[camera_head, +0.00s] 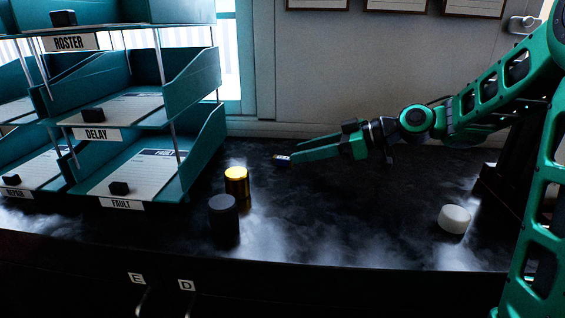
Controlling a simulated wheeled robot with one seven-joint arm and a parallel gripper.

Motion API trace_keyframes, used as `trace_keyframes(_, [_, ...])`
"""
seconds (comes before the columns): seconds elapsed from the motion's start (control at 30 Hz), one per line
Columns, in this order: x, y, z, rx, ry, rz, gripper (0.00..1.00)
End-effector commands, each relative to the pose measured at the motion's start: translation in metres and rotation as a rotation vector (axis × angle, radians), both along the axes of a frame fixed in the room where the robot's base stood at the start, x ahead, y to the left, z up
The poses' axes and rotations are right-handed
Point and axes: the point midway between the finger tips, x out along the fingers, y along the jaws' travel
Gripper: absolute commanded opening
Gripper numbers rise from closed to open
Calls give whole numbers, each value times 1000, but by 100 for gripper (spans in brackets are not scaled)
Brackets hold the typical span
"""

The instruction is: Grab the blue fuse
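A very small item with blue, white and yellowish parts (282,157) shows at the tip of my gripper, above or on the dark counter; it looks like the blue fuse, but it is too small to be sure. My gripper (294,156) reaches in from the right, its green fingers pointing left and slightly down. The fingers overlap in this side view, so I cannot tell whether they are open or shut on the item, or whether it lies on the counter.
A gold cylinder (237,182) and a black cylinder (223,214) stand left of my gripper. A white round piece (454,219) lies at the right. Teal tray shelves (203,150) fill the left. The dark counter's middle (340,215) is clear.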

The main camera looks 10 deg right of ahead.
Motion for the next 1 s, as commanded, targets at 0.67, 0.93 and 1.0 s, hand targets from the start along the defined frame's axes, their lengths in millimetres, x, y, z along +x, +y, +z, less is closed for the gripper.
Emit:
trace_keyframes(0.67, [19,45,-20,0,0,1,38])
trace_keyframes(0.93, [19,45,-20,0,0,2,0])
trace_keyframes(1.0, [19,45,-20,0,0,2,0])
